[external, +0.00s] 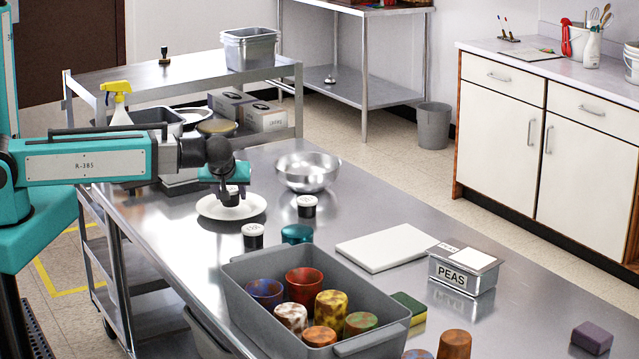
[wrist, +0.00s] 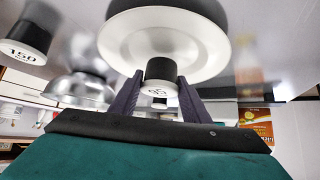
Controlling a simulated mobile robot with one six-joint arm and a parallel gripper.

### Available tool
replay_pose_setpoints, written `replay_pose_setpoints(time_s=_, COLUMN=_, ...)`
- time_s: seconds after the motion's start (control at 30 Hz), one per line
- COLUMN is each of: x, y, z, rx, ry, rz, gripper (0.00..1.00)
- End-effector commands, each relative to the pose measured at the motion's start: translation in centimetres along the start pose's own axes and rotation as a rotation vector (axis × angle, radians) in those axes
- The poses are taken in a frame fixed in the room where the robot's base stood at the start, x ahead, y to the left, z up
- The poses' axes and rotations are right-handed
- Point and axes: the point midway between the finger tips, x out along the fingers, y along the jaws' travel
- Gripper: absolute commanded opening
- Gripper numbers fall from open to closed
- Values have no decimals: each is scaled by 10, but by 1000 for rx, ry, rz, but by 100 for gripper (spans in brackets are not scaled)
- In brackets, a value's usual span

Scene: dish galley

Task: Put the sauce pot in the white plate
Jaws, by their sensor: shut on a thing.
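My gripper (external: 230,184) is shut on a small black sauce pot (external: 230,198) with a pale lid, above the middle of the white plate (external: 211,208). In the wrist view, the purple fingers of my gripper (wrist: 160,78) stand on either side of the pot (wrist: 160,72), whose lid number is hard to read. The round white plate (wrist: 115,45) is just behind the pot. I cannot tell whether the pot's base touches the plate.
A steel bowl (external: 308,172) is behind. A grey bin (external: 238,287) of cups, a white board (external: 386,248) and a PEAS box (external: 464,272) are nearer.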

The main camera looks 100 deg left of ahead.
Motion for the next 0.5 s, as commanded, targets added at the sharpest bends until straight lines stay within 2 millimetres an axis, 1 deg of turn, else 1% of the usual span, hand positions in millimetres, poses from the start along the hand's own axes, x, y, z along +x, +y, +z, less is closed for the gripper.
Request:
replay_pose_setpoints(time_s=0.2, x=10, y=0, z=10, rx=1, ry=0, rz=0, gripper=16)
replay_pose_setpoints(time_s=0.5, x=12, y=0, z=12, rx=0, ry=0, rz=1, gripper=16)
